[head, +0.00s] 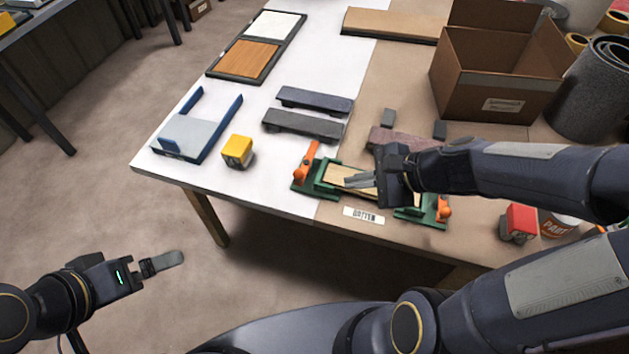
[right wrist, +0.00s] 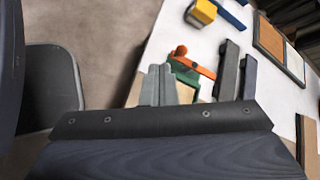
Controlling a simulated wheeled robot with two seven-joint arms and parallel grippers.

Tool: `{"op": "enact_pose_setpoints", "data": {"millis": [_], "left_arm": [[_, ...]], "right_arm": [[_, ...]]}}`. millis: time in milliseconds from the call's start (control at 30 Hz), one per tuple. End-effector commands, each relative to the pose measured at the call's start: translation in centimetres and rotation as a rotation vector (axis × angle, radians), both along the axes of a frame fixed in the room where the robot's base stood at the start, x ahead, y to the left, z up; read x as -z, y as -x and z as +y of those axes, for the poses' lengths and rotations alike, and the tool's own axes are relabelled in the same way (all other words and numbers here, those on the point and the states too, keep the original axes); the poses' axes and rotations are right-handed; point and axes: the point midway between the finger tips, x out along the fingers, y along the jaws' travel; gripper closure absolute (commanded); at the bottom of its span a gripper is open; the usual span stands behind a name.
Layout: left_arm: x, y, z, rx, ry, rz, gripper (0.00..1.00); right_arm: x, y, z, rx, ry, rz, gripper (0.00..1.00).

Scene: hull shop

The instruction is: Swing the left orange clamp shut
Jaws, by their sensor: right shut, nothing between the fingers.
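The left orange clamp (head: 306,162) is on the left end of a green fixture (head: 324,189). Its arm points toward the back of the table, not across the pale wooden board (head: 340,174) in the fixture. The clamp also shows in the right wrist view (right wrist: 195,64), just beyond the fingertips. The right orange clamp (head: 443,210) is at the fixture's other end. My right gripper (head: 347,182) is shut and empty above the board, right of the left clamp and apart from it. My left gripper (head: 178,258) is off the table; its finger gap cannot be made out.
A yellow block (head: 237,151) and a blue-edged tray (head: 198,130) lie to the left. Dark sanding blocks (head: 302,124) lie behind the clamp. A cardboard box (head: 490,85) stands at the back right. A label (head: 364,215) lies at the front edge.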

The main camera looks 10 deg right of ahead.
Motion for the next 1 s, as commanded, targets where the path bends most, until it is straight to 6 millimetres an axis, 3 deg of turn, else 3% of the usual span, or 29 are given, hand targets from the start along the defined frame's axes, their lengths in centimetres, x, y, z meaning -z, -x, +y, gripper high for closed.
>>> {"op": "enact_pose_setpoints", "data": {"millis": [33, 100, 300, 767, 1000], "left_arm": [[0.6, 0.0, 0.0, 0.000, 0.000, 0.000, 0.00], [0.9, 0.0, 0.0, 0.000, 0.000, 0.000, 0.00], [1.4, 0.0, 0.0, 0.000, 0.000, 0.000, 0.00], [1.4, 0.0, 0.0, 0.000, 0.000, 0.000, 0.00], [2.5, 0.0, 0.0, 0.000, 0.000, 0.000, 0.00]], "right_arm": [[2.0, -1.0, -0.5, 0.098, -0.068, 0.085, 1.00], [3.8, -2.2, -1.2, 0.231, -0.150, 0.182, 1.00], [7.6, -3.9, -2.7, 0.480, -0.289, 0.361, 1.00], [8.5, -4.3, -3.1, 0.541, -0.321, 0.401, 1.00], [10.2, -5.4, -1.8, 0.536, -0.321, 0.404, 1.00]]}}
